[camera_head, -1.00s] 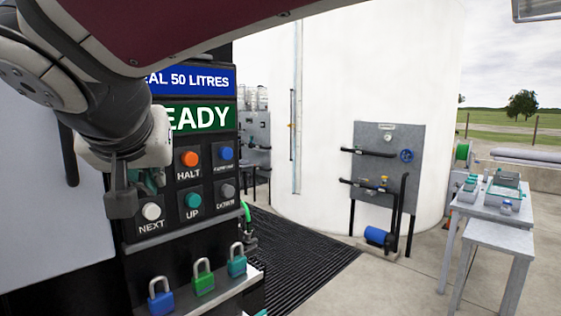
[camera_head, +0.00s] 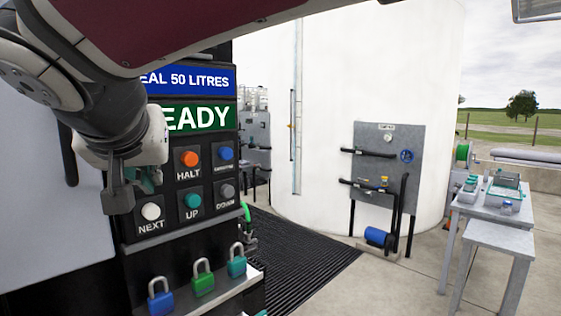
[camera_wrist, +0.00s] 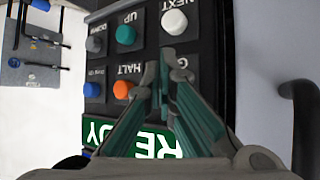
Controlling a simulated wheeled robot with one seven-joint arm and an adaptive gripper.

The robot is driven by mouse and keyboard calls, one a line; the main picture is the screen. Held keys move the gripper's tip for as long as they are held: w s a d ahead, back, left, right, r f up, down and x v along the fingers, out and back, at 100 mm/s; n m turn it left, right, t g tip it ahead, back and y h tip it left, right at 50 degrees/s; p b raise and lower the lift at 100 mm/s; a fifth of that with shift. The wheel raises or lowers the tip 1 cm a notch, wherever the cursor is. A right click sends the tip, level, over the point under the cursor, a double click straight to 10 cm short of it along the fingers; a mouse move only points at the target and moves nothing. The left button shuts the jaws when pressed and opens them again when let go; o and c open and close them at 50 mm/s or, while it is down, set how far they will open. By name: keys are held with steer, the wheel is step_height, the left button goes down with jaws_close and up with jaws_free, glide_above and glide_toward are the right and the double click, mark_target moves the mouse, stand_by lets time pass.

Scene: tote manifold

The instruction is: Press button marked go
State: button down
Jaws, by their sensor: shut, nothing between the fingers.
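The control panel (camera_head: 180,215) carries several round buttons with white labels. The go button itself is hidden behind my gripper in both views; only the letter G of a label (camera_wrist: 182,74) shows beside my fingers in the wrist view. My gripper (camera_head: 121,198) is shut and empty in front of the panel's upper left button position. In the wrist view my gripper (camera_wrist: 162,62) has its tips over that position, close to the panel; I cannot tell whether they touch it.
The white NEXT button (camera_head: 151,211) is just below my gripper, the orange HALT button (camera_head: 189,158) to its right, and the teal UP button (camera_head: 191,200) lower right. A green READY display (camera_head: 195,117) is above.

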steer(key=shift+w+a, duration=0.35)
steer(key=shift+a, duration=0.05)
stand_by(0.6)
stand_by(0.3)
steer(key=shift+s+d+b, duration=0.35)
steer(key=shift+s+d, duration=0.3)
steer(key=shift+d, duration=0.1)
steer(key=shift+s+d+b, duration=0.65)
steer(key=shift+s+d, duration=1)
steer(key=shift+d, duration=0.3)
